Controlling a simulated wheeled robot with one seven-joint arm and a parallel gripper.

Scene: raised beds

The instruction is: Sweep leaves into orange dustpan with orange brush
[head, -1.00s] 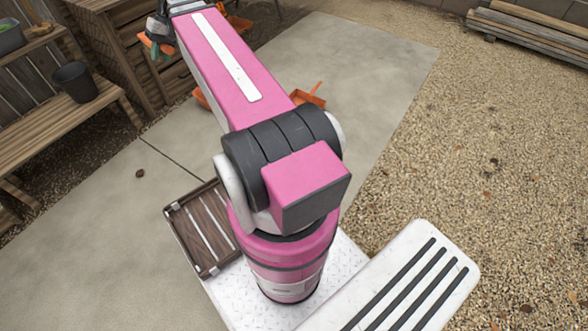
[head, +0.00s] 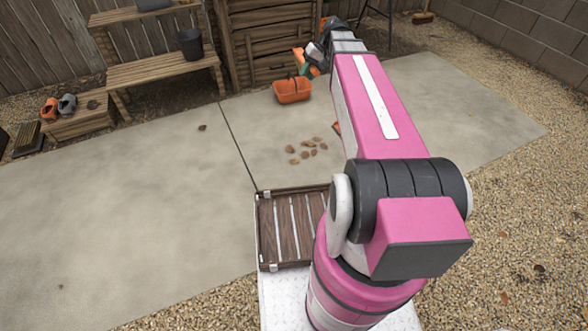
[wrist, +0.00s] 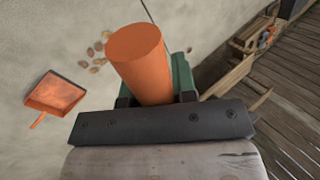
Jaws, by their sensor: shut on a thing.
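My gripper (head: 309,66) is shut on the orange brush (head: 298,58), held in the air on the far side of my arm. In the wrist view the brush (wrist: 142,62) shows as a thick orange cylinder between green finger parts; its bristles cannot be made out. Several brown leaves (head: 307,150) lie loosely grouped on the concrete, and the leaves (wrist: 97,50) also show in the wrist view. The orange dustpan (wrist: 56,92) lies flat on the concrete apart from the leaves, handle toward the lower edge. In the head view my arm hides nearly all of it.
An orange basket (head: 292,91) stands on the concrete before a slatted wooden bin (head: 275,45). A wooden bench (head: 165,72) with a black bucket (head: 189,44) is at back left. A lone leaf (head: 202,127) lies left of the group. Open concrete is at left; gravel borders the right.

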